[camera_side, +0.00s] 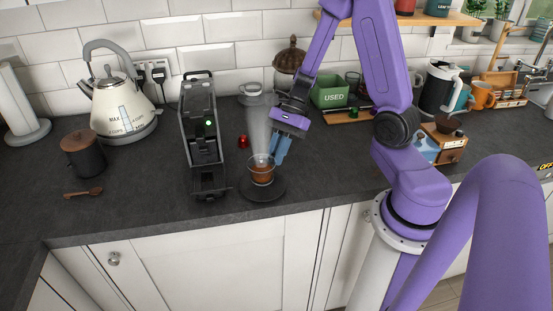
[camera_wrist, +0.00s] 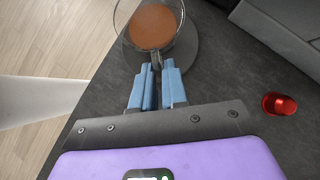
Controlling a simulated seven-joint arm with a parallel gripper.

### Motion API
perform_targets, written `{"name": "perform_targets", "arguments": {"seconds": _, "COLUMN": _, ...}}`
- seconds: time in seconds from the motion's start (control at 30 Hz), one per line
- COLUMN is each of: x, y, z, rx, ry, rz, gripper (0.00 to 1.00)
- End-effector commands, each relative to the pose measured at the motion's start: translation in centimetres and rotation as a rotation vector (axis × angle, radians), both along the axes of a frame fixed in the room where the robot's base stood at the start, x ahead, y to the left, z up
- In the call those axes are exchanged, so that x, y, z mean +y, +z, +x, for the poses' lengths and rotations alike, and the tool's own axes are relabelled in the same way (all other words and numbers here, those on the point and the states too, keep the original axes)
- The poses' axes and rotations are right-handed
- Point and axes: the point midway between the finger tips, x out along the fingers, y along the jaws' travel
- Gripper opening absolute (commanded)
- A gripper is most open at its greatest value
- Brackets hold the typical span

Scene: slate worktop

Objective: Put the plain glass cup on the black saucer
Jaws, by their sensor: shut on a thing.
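The plain glass cup (camera_side: 261,170) holds brown liquid and is upright over the black saucer (camera_side: 263,193), near the front of the worktop. In the wrist view the cup (camera_wrist: 153,25) shows from above, with the saucer (camera_wrist: 187,55) around and below it. My gripper (camera_side: 281,158) comes from the right; in the wrist view its blue fingers (camera_wrist: 157,68) are shut on the cup's handle. I cannot tell whether the cup's base touches the saucer.
A black coffee machine (camera_side: 203,140) stands close on the left. A red capsule (camera_side: 243,141) lies behind the cup, and it also shows in the wrist view (camera_wrist: 279,104). A clear container (camera_side: 258,110) stands behind. The counter's front edge is near the saucer.

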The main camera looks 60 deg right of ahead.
Motion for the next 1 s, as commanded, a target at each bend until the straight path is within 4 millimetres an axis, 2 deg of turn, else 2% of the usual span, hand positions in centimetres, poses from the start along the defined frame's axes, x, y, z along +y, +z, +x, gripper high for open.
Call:
{"name": "perform_targets", "arguments": {"seconds": 0.2, "x": 0.0, "y": -1.9, "z": 0.0, "rx": 0.002, "ry": -0.001, "rz": 0.001, "gripper": 0.0}}
{"name": "perform_targets", "arguments": {"seconds": 0.6, "x": 0.0, "y": -2.2, "z": 0.0, "rx": 0.0, "ry": 0.0, "rz": 0.0, "gripper": 0.0}}
{"name": "perform_targets", "arguments": {"seconds": 0.63, "x": 0.0, "y": -2.3, "z": 0.0, "rx": 0.0, "ry": 0.0, "rz": 0.0, "gripper": 0.16}}
{"name": "perform_targets", "arguments": {"seconds": 0.7, "x": 0.0, "y": -2.3, "z": 0.0, "rx": 0.0, "ry": 0.0, "rz": 0.0, "gripper": 0.38}}
{"name": "perform_targets", "arguments": {"seconds": 1.0, "x": 0.0, "y": -2.2, "z": 0.0, "rx": 0.0, "ry": 0.0, "rz": 0.0, "gripper": 0.38}}
